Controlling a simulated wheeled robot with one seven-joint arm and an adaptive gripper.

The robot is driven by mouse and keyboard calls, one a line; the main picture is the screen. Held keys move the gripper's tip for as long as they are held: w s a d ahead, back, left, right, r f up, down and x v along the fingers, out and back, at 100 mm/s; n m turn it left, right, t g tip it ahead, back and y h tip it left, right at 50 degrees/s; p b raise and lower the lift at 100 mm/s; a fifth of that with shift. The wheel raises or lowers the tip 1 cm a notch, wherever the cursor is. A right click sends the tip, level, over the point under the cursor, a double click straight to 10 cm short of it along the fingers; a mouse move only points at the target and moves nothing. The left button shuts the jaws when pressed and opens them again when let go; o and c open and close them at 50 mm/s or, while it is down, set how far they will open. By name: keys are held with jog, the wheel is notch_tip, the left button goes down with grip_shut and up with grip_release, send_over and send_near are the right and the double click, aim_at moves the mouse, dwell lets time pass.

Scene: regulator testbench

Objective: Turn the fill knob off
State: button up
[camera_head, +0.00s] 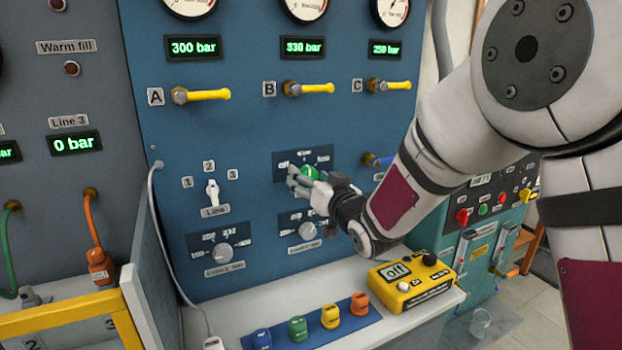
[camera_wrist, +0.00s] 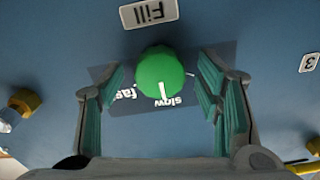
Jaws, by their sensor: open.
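The green fill knob (camera_head: 309,172) is on the blue panel, partly covered by my gripper in the head view. The head view shows "off" at its upper left, "slow" above and "fast" at its upper right. In the wrist view, which is turned over, the knob (camera_wrist: 161,72) shows a white mark pointing down, close to "slow". The "Fill" sign (camera_wrist: 149,12) is above it there. My gripper (camera_wrist: 162,78) is open, with fingers on both sides of the knob and visible gaps to it. It also shows in the head view (camera_head: 303,182).
A white line selector (camera_head: 212,193) is left of the fill knob, and a grey knob (camera_head: 307,231) is below it. Yellow valve handles (camera_head: 308,88) stick out above. A yellow box (camera_head: 412,283) and several coloured plugs sit on the white shelf.

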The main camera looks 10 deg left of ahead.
jog(key=shift+c, duration=0.3)
jog(key=c, duration=1.1)
jog(key=shift+n+b, duration=0.3)
jog(key=shift+b, duration=0.05)
jog(key=shift+f+n+b, duration=0.1)
jog(key=shift+n+b, duration=5.6)
jog(key=shift+b, duration=1.1)
